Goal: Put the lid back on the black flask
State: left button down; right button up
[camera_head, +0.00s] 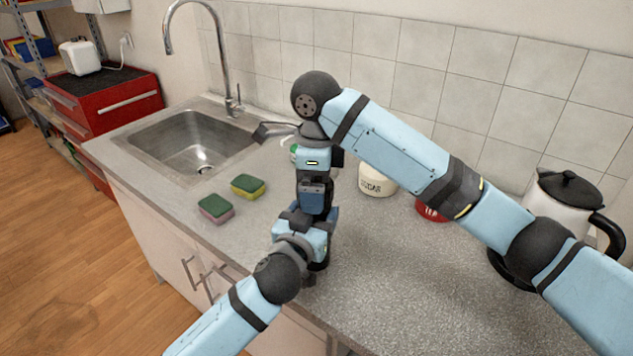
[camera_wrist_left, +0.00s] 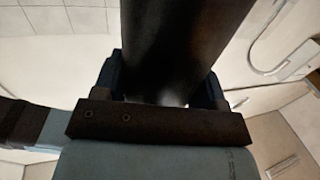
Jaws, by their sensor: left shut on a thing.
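The black flask shows in the left wrist view as a dark cylinder (camera_wrist_left: 178,45) between the fingers of my left gripper (camera_wrist_left: 163,82), which is shut on it. In the head view my left gripper (camera_head: 305,228) is over the counter, and the flask is mostly hidden there by my arms. My right gripper (camera_head: 315,193) points down from above, close over my left gripper. Its fingertips are hidden, so I cannot tell whether it is open or shut or holds anything. I cannot make out the lid in either view.
A sugar jar (camera_head: 376,183) and a red canister (camera_head: 432,208) stand behind my right arm. A kettle (camera_head: 563,205) stands at the right. Two sponges (camera_head: 216,208) (camera_head: 248,187) lie left of my grippers, near the sink (camera_head: 190,145). The front right counter (camera_head: 430,290) is clear.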

jog(key=shift+r, duration=2.2)
